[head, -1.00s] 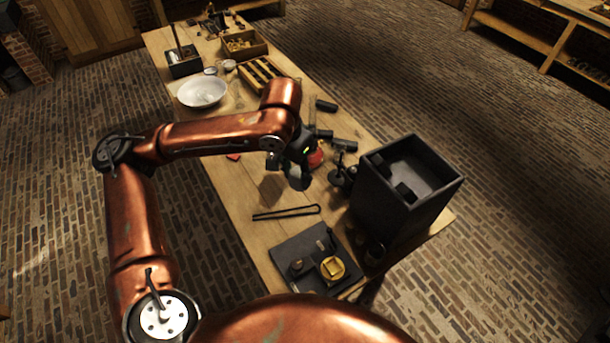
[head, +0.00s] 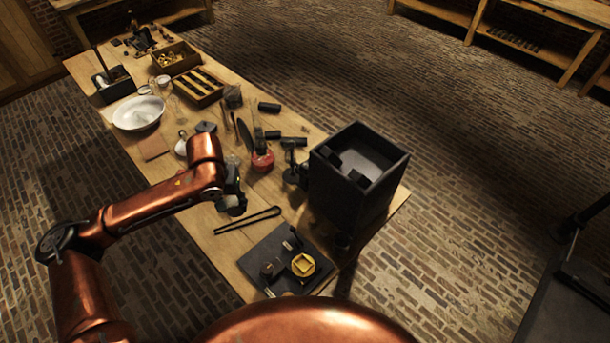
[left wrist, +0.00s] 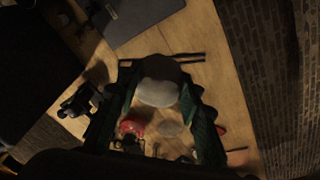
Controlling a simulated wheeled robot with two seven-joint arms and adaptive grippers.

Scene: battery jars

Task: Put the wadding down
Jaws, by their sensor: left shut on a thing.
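My left gripper (head: 234,205) hangs over the bench just above and left of the dark tongs (head: 248,220). In the left wrist view its two green fingers (left wrist: 163,88) sit on either side of a pale, rounded wad, the wadding (left wrist: 160,82), and are shut on it. The wadding shows above the wooden bench top, close to the tongs (left wrist: 188,57). The wadding is hard to make out in the head view, where the gripper covers it. Whether it touches the bench I cannot tell. My right gripper is not in view.
A tall black open box (head: 354,190) stands right. Bare wood surrounds the tongs.

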